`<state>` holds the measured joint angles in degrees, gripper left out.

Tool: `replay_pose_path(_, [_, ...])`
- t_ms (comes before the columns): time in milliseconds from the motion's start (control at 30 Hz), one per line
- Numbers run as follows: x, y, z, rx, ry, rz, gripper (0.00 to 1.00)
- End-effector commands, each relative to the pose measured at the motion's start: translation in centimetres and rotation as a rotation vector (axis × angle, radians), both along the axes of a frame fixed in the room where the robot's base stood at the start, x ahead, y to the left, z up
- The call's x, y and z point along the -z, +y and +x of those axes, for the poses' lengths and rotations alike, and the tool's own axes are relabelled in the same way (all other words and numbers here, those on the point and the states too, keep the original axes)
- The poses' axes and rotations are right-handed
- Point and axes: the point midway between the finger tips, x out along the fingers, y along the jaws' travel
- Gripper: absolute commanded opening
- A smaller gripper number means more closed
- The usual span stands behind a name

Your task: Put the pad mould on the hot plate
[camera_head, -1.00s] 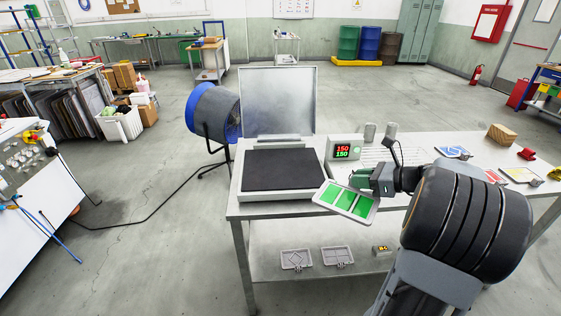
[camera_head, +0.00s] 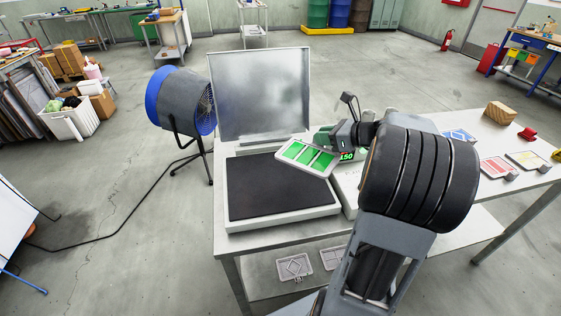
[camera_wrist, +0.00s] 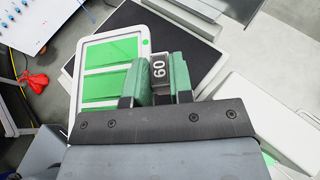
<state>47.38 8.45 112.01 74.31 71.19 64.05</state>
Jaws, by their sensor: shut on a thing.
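The pad mould (camera_head: 306,157) is a white tray with green rectangular panels. My gripper (camera_head: 326,141) is shut on its right end and holds it tilted, above the right back part of the hot plate. In the wrist view the mould (camera_wrist: 112,90) sits left of the green fingers of my gripper (camera_wrist: 160,80), with a tag reading 60 between them. The hot plate (camera_head: 270,190) has a flat black top in a white frame, with its metal lid (camera_head: 260,95) standing open behind. In the wrist view the black plate (camera_wrist: 205,48) lies below the mould.
A controller with a lit display (camera_head: 347,156) stands right of the plate, partly hidden by my arm. A blue fan (camera_head: 183,102) stands left of the table. Cards and a wooden block (camera_head: 500,113) lie at the right. Grey moulds (camera_head: 294,267) lie on the lower shelf.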

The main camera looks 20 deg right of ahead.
Motion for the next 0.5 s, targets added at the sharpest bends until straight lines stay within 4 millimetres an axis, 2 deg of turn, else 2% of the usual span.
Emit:
replay_pose_path(33, [0.6,1.2,0.9,-0.006,0.002,0.004,0.0])
replay_pose_path(233, [2.8,4.9,4.1,-0.006,0.002,0.004,0.0])
replay_pose_path(300, [4.3,5.5,4.7,-0.003,0.002,0.005,0.0])
replay_pose_path(500, [6.7,7.1,6.1,-0.003,0.002,0.003,0.0])
